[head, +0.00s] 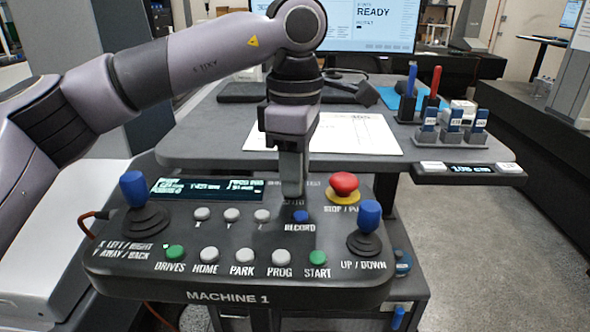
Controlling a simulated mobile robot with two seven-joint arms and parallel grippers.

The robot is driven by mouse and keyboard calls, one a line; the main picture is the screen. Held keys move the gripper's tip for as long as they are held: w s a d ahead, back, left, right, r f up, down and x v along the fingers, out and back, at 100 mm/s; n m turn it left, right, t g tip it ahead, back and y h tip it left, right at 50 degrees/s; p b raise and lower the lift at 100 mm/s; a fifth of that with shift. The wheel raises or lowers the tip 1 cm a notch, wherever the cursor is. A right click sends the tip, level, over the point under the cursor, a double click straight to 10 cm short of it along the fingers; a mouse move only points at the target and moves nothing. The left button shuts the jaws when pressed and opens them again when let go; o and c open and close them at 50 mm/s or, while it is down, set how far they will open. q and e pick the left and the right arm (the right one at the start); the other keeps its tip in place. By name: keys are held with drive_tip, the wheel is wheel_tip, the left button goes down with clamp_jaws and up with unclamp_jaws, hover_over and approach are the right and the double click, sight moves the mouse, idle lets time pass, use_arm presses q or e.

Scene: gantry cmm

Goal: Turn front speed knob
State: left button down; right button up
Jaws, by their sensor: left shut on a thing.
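The front control panel (235,284), marked MACHINE 1, fills the lower middle of the head view. My left gripper (292,192) reaches down over the panel's upper middle, just above the blue RECORD button (301,216). Its fingers point down and are shut on the front speed knob. The knob itself is hidden by the fingers, and a small blurred label shows just below the tips. How far the knob is turned cannot be seen. My right gripper is not in view.
A red stop button (344,185) stands close right of the fingers. Blue-topped joysticks rise at the panel's left (133,187) and right (369,216). A lit display (206,188) lies left of the gripper. Behind is a grey table (215,140) with paper (360,135) on it.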

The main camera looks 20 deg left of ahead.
use_arm(q)
drive_tip(key=shift+r, duration=0.1)
idle(0.4)
drive_tip(key=c, duration=0.8)
unclamp_jaws()
drive_tip(key=shift+c, duration=0.2)
wheel_tip(320, 180, up, 7)
drive_tip(key=shift+r, duration=0.1)
